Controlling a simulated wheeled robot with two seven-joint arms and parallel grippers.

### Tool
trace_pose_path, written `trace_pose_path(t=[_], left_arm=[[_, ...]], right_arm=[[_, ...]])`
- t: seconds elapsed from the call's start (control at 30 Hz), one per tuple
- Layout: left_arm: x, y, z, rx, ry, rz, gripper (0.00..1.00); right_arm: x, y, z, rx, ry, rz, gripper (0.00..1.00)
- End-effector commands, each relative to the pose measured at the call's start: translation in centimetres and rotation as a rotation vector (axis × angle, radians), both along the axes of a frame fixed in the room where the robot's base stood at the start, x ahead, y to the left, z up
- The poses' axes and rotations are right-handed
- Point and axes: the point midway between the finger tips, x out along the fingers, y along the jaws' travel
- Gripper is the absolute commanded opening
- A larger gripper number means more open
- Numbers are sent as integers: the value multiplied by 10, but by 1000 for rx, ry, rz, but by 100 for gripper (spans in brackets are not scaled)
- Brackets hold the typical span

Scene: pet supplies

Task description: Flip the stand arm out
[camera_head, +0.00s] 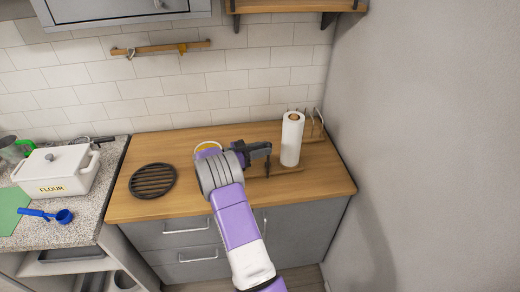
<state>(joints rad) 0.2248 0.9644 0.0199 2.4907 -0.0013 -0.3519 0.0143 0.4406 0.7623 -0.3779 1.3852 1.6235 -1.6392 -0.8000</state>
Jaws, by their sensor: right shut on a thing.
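My right gripper (262,150) is above the wooden counter, just left of a white paper roll. It is shut on a small dark part, which looks like the stand arm (267,167); the dark fingers hide most of it. The stand's flat wooden base (284,171) lies on the counter under the gripper and reaches toward the roll. The white paper roll (292,139) stands upright beside the fingertips. I cannot tell how far the stand arm is turned. My left gripper is not in view.
A round black trivet (152,181) lies on the wooden counter (130,207). A wire rack (318,123) stands behind the roll, near the grey right wall (430,150). A white flour box (57,171) and blue scoop (62,215) are left.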

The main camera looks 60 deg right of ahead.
Motion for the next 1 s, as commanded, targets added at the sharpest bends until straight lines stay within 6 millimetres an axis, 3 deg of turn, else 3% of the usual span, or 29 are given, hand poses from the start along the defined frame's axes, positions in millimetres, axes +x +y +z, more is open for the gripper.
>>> trace_pose_path(t=[0.1,0.13,0.3,0.67,1.0], left_arm=[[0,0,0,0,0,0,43],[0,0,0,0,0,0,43],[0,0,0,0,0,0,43],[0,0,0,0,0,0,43],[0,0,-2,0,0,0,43]], right_arm=[[0,0,1,-2,1,0,0],[0,0,1,-2,1,0,30],[0,0,0,-1,1,1,53],[6,5,0,0,0,5,53],[44,44,0,0,0,5,53]])
